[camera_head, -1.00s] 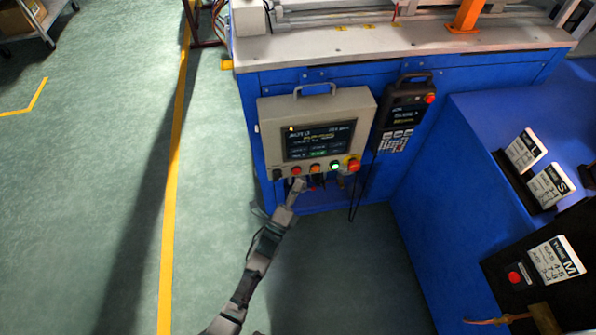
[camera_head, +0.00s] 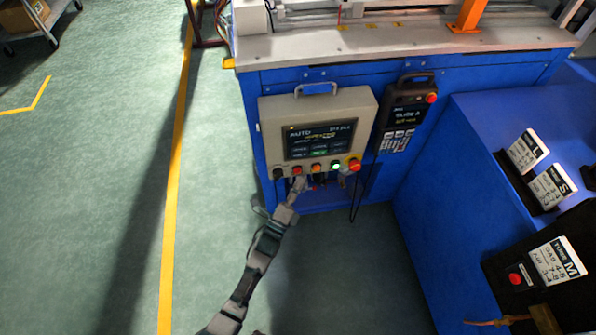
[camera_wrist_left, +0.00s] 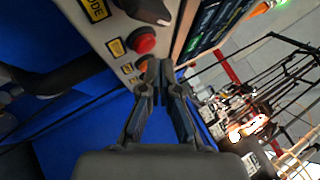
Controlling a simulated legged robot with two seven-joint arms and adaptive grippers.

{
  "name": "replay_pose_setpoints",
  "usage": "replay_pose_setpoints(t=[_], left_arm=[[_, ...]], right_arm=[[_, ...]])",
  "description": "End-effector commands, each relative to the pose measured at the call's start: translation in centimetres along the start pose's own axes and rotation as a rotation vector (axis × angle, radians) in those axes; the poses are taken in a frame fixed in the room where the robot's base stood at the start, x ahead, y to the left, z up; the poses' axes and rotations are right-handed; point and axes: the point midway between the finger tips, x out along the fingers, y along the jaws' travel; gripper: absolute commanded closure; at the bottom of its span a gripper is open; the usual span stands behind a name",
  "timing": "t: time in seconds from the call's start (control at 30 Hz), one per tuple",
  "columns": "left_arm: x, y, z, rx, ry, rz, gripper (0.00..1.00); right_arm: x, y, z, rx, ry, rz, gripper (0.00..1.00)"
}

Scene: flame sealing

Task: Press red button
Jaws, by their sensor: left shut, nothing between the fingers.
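A red button (camera_head: 297,170) sits in the lower row of the grey control panel (camera_head: 267,135), between a black knob (camera_head: 278,174) and an orange button (camera_head: 317,168). My left gripper (camera_head: 300,184) is just below this red button. In the left wrist view the red button (camera_wrist_left: 142,40) stands out from the panel, beyond the fingertips and slightly to their left. There, my left gripper (camera_wrist_left: 160,70) is shut and empty, with its tips close to the panel. I cannot tell whether the tips touch anything. My right gripper is not in view.
A green button (camera_head: 336,166) and a larger red knob (camera_head: 354,165) continue the row to the right. A black handheld pendant (camera_head: 405,112) hangs beside the panel on the blue machine. Another red button (camera_head: 515,279) is on a black box at lower right.

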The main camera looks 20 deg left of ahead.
Motion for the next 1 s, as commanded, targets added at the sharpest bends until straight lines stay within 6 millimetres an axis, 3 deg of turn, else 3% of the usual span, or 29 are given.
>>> replay_pose_setpoints(t=[1.0], left_arm=[[0.61,0.22,0.48,0.000,0.000,0.000,1.00]], right_arm=[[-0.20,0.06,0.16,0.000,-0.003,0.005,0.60]])
